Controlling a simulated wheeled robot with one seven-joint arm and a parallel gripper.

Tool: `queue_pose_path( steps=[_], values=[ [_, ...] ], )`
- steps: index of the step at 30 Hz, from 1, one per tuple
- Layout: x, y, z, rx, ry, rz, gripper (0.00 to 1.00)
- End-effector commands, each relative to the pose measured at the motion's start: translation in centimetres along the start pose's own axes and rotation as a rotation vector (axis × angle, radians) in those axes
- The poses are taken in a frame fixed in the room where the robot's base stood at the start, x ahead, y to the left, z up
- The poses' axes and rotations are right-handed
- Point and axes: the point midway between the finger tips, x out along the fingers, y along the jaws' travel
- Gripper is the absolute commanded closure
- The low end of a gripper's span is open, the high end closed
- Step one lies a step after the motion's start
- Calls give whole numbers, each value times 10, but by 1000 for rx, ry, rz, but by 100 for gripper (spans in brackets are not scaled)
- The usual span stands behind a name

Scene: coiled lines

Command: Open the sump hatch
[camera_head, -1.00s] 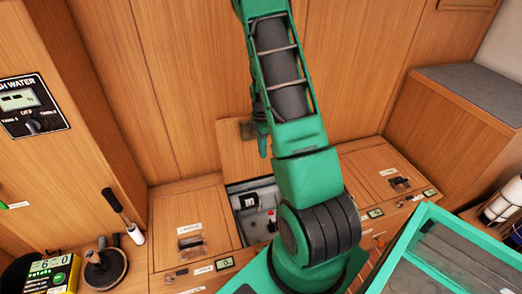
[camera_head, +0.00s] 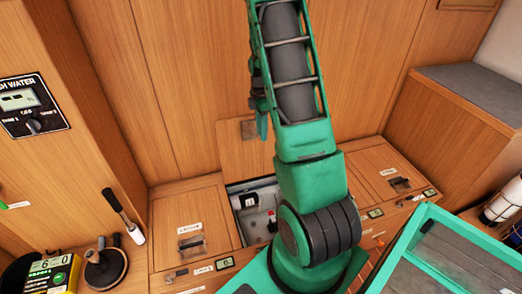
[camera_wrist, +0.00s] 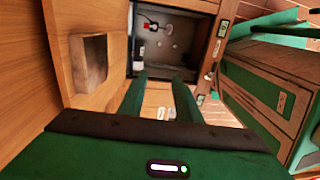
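The middle hatch lid (camera_head: 232,155) stands raised, close to upright against the back wooden wall. Its handle recess (camera_head: 249,129) faces me. In the wrist view the lid (camera_wrist: 58,45) is at the left, with the square recess (camera_wrist: 88,60). Below it the compartment (camera_head: 236,192) is open, with a white-and-black device and a red part inside; my arm hides its right side. It also shows at the top of the wrist view (camera_wrist: 175,50). My gripper (camera_wrist: 160,82) is open and empty, right of the lid and apart from it. The hatch labels are too small to read.
A closed hatch (camera_head: 190,215) lies left of the opening and another (camera_head: 385,175) right of it. A pump-like tool (camera_head: 105,265) and a yellow meter (camera_head: 52,272) stand at lower left. A green-framed tray (camera_head: 455,240) is at lower right.

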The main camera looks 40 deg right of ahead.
Motion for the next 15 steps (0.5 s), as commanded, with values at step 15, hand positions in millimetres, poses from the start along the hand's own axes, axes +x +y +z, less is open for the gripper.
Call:
queue_pose_path(
  steps=[15],
  values=[
    [-16,0,0,1,0,-1,79]
  ],
)
